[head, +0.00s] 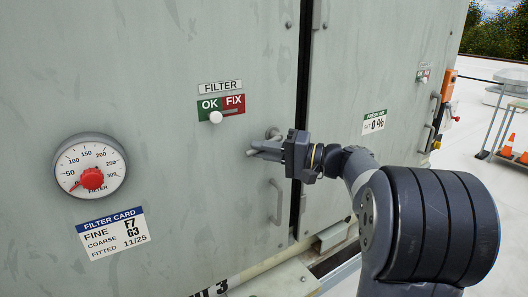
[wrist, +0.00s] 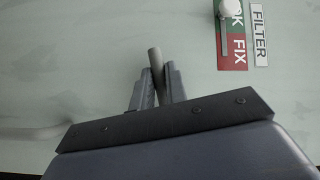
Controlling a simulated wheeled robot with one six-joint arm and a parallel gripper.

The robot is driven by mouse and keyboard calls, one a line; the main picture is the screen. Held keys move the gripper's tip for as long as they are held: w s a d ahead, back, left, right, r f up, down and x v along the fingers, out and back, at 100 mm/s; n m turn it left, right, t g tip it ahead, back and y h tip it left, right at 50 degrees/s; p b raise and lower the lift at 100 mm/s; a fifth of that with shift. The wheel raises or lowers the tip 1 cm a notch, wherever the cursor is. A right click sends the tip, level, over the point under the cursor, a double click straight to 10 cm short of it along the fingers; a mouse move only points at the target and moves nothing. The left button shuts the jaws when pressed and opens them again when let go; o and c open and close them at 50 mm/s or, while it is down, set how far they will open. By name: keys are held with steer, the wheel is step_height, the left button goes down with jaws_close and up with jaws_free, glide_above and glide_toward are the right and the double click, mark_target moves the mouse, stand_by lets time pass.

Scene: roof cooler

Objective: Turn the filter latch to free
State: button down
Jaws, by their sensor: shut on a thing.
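The filter latch (head: 272,132) is a small grey lever on the pale cabinet door, below and right of the FILTER sign. In the wrist view the grey bar of the latch (wrist: 154,60) stands between my two fingers, with its end showing beyond them. My gripper (head: 257,151) comes from the right and is shut on the latch; it also shows in the wrist view (wrist: 158,88). The fingers hide much of the latch in the head view, and I cannot read any free or locked marking on it.
The OK/FIX plate (head: 221,107) has a white knob (head: 216,117) on its OK side. A round gauge (head: 90,166) with a red pointer and a filter card (head: 113,233) are at left. A door handle (head: 276,201) stands out just below my gripper.

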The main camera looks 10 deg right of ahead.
steer(key=shift+a+r+m+t+y+b, duration=0.1)
steer(key=shift+r+m+t+y+b, duration=0.35)
steer(key=shift+m+b, duration=0.35)
steer(key=c, duration=1.4)
jaws_free()
steer(key=b+v, duration=0.2)
steer(key=v, duration=0.9)
steer(key=shift+a, duration=0.1)
